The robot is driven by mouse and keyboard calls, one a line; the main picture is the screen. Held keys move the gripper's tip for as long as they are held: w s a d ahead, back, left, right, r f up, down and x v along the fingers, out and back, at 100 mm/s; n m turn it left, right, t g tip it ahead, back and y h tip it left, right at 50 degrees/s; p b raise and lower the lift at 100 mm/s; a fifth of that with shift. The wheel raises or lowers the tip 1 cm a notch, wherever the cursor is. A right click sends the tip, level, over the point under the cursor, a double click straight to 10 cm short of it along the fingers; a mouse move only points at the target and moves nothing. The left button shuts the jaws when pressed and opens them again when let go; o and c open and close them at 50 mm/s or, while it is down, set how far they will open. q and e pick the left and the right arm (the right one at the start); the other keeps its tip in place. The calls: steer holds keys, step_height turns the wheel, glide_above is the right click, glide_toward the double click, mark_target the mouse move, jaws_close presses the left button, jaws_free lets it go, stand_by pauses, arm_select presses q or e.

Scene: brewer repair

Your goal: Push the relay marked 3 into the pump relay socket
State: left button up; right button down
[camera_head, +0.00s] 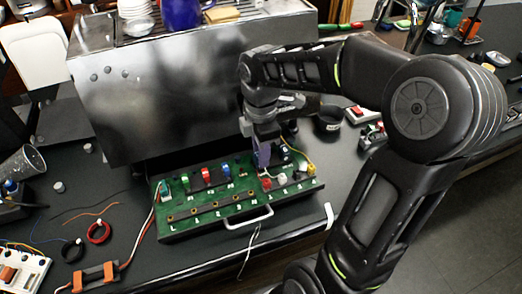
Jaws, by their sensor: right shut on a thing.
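The green board (236,206) lies on the dark bench in front of the brewer, with a silver handle on its near edge. The pump relay socket cannot be picked out, as gripper and block cover that area. My left gripper is out of view.
A red part (206,175) and other coloured parts stand on the board. The large metal brewer (165,85) rises close behind it. A black cup (328,118) stands right of the gripper. Cables and an orange-ended part (96,276) lie at front left.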

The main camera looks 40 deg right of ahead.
stand_by(0.8)
steer(key=c, duration=1.1)
jaws_free()
steer(key=shift+o, duration=0.2)
step_height(320, 180, up, 8)
steer(key=shift+f+b, duration=0.15)
steer(key=shift+b, duration=0.2)
